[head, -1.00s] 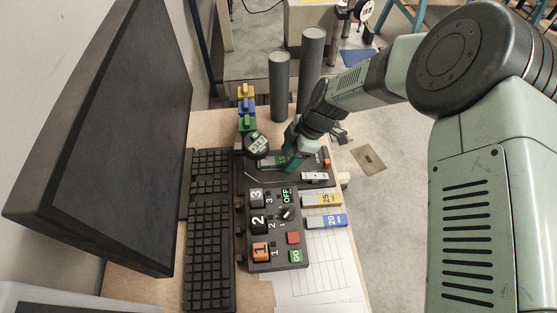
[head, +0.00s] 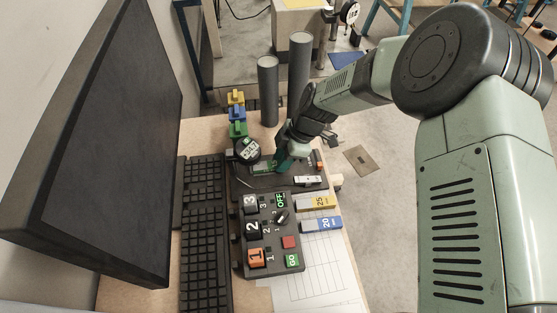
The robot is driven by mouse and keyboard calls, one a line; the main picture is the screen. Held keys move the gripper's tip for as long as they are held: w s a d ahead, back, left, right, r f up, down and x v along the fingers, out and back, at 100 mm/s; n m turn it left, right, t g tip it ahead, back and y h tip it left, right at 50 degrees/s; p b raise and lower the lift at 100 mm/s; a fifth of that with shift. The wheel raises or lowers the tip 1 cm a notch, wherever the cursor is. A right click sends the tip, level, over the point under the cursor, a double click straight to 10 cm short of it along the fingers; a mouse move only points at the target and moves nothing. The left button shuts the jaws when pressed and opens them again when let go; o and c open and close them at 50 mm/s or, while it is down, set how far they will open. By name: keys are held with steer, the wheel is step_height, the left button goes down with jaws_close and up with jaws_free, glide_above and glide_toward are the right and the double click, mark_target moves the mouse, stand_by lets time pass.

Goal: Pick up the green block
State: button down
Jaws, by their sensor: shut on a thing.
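A flat green block (head: 263,168) lies at the dark panel behind the numbered control box, partly hidden by my gripper. My gripper (head: 281,166) points down at the right part of this block, and its fingers are shut on it. The fingertips are small and partly hidden, so the exact contact is hard to see. I cannot tell whether the block is clear of the panel.
A round gauge (head: 247,150) stands close left of my gripper. Yellow "25" (head: 316,202) and blue "20" (head: 322,223) blocks lie to the front right. A control box (head: 268,232), keyboard (head: 205,240), monitor (head: 100,130) and grey cylinders (head: 268,90) surround it.

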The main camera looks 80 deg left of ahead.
steer(key=shift+r, duration=0.4)
steer(key=w, duration=0.3)
steer(key=shift+w, duration=0.35)
steer(key=shift+w+a+r, duration=0.1)
steer(key=shift+w+r, duration=0.1)
steer(key=shift+r, duration=0.5)
step_height(320, 180, up, 13)
steer(key=s, duration=0.1)
steer(key=shift+s+f, duration=0.2)
steer(key=shift+s, duration=0.1)
steer(key=shift+w, duration=0.15)
steer(key=shift+w, duration=1.05)
steer(key=shift+r, duration=0.1)
